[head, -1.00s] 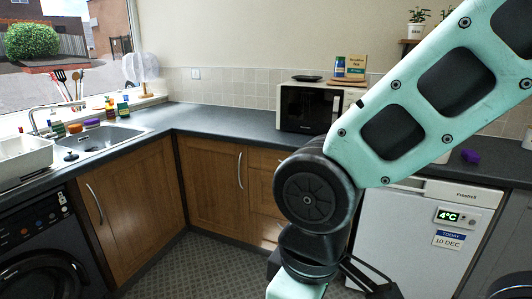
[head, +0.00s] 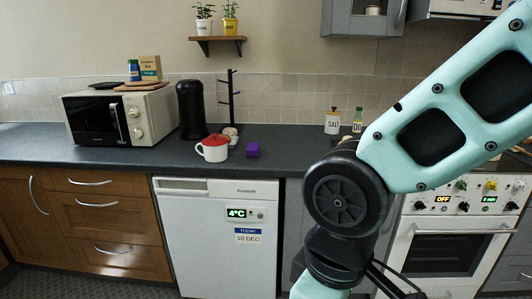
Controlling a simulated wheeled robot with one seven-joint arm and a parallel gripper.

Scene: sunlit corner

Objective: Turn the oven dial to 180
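The white oven (head: 455,236) stands at the right, partly hidden behind my arm. Its control panel has a display reading OFF (head: 443,199) and another green display (head: 489,198) that seems to read 0 min. Dark knobs sit beside them, one left of the OFF display (head: 420,205) and one right of it (head: 463,207). Which knob is the oven dial, and its markings, are too small to tell. Dark thin parts at the lower edge, right of my arm, may belong to my gripper (head: 392,284); its fingertips do not show clearly.
A white fridge (head: 208,245) stands left of my arm. Some floor shows at lower left.

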